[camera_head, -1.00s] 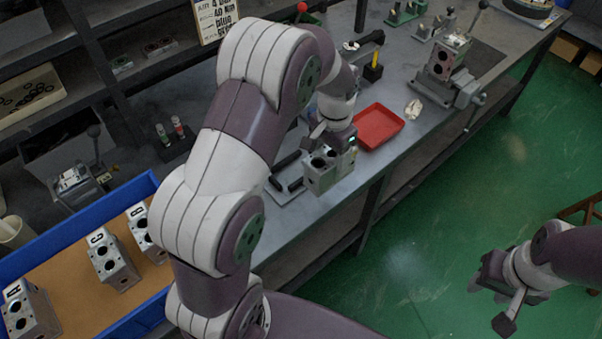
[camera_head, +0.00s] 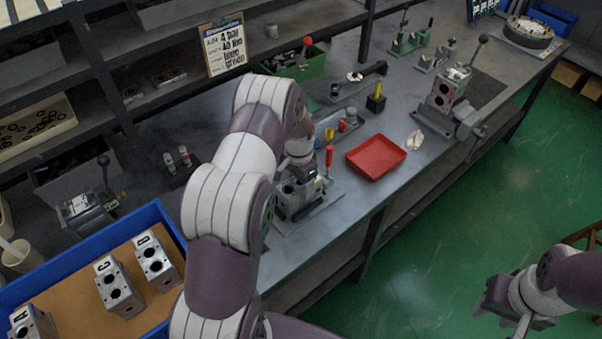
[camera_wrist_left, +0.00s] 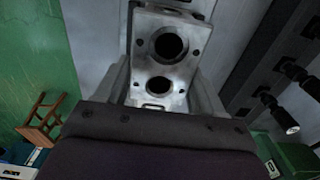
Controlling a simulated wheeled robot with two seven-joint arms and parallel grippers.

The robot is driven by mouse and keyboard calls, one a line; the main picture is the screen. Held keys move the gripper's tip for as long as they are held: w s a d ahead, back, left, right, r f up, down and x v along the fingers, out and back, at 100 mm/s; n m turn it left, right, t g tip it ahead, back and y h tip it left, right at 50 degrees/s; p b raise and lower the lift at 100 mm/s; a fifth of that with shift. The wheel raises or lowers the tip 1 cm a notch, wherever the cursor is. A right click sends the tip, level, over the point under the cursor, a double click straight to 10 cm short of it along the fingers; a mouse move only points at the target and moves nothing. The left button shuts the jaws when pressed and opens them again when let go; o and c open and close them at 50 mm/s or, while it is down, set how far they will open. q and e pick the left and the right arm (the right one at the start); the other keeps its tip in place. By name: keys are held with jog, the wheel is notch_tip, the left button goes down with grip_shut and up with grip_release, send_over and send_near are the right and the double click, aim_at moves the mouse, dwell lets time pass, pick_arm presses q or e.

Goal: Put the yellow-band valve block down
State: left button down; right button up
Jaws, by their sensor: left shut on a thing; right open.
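My left gripper (camera_head: 299,178) is shut on a grey metal valve block (camera_wrist_left: 160,55). In the left wrist view the block sits between the fingers, with two dark round bores facing the camera. I cannot make out a yellow band on it. In the head view the block (camera_head: 289,192) is partly hidden by my arm, low over a pale plate (camera_head: 322,208) on the bench. I cannot tell whether it touches the plate. My right gripper (camera_head: 508,306) is open and empty, over the green floor away from the bench.
A blue crate (camera_head: 75,252) at lower left holds several valve blocks (camera_head: 118,285). A red tray (camera_head: 376,157) lies right of my left gripper. A red-handled tool (camera_head: 329,160) stands close by it. A vice (camera_head: 447,105) is further right. Bench (camera_head: 350,210) is clear in front of the tray.

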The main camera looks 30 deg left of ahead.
pick_arm(q)
jog(key=shift+f, duration=0.15)
jog(key=shift+c, duration=0.6)
grip_release()
jog(key=shift+r, duration=0.5)
notch_tip(320, 180, up, 10)
jog(key=b, duration=0.2)
jog(key=s+d+r+n, duration=0.1)
jog(key=s+d+n, duration=0.1)
jog(key=s+d, duration=0.4)
jog(key=s+d+r+n+t, duration=0.1)
jog(key=s+d, duration=0.5)
jog(key=s, duration=0.8)
jog(key=shift+r+n, duration=0.6)
jog(key=shift+r, duration=0.05)
